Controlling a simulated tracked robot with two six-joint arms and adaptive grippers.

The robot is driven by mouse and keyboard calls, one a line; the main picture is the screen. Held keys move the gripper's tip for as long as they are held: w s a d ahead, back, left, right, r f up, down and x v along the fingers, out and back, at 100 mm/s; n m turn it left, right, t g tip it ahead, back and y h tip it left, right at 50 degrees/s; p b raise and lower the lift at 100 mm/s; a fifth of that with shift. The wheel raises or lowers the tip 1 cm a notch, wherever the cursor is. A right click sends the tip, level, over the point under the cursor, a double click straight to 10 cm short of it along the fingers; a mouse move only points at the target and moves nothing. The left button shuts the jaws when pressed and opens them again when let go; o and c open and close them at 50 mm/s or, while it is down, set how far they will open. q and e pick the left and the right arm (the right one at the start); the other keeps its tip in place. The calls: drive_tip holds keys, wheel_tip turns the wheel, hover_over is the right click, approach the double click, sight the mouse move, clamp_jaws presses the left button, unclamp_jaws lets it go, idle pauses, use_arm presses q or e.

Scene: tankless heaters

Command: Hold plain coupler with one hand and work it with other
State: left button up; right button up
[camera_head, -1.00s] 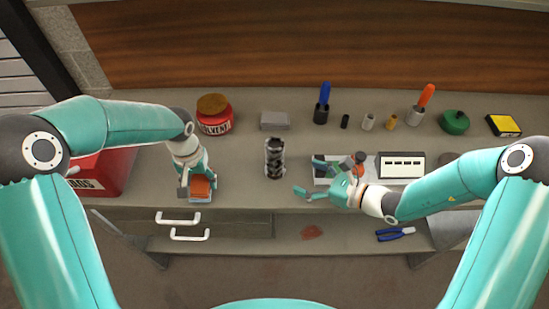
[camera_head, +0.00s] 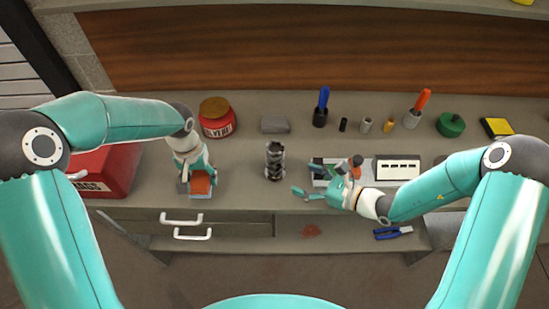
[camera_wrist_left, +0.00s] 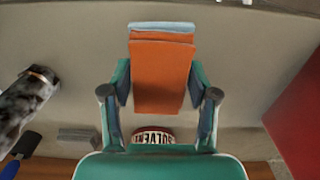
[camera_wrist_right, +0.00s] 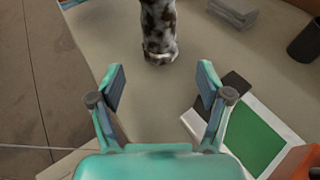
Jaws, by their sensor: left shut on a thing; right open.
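My left gripper (camera_head: 197,184) is shut on an orange block (camera_head: 200,184) with a pale blue-grey layer, at the bench's front edge; the left wrist view shows this block (camera_wrist_left: 160,75) between both fingers. My right gripper (camera_head: 314,180) is open and empty above the bench. A mottled black-and-grey cylinder (camera_head: 274,160) stands upright between the grippers, apart from both; it also shows beyond the right fingers in the right wrist view (camera_wrist_right: 158,30). Small grey (camera_head: 366,124), black (camera_head: 343,125) and brass (camera_head: 383,123) cylinders stand farther back. I cannot tell which piece is the plain coupler.
A red solvent can (camera_head: 217,120), grey block (camera_head: 275,124), blue-handled tool (camera_head: 323,97) and green round container (camera_head: 450,124) stand at the back. A red box (camera_head: 108,172) is at left. A white panel (camera_head: 398,168) lies beyond my right gripper. Pliers (camera_head: 393,232) lie below.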

sight(282, 172)
use_arm(q)
wheel_tip(282, 172, down, 3)
drive_tip(key=b, duration=0.2)
drive_tip(key=shift+b, duration=0.4)
use_arm(e)
drive_tip(key=x, duration=0.8)
drive_tip(key=shift+f, duration=0.3)
use_arm(q)
drive_tip(key=shift+f+b, duration=0.25)
drive_tip(key=shift+b, duration=0.05)
use_arm(e)
drive_tip(key=shift+w+a, duration=0.45)
drive_tip(key=shift+a, duration=0.15)
drive_tip(key=c, duration=0.9)
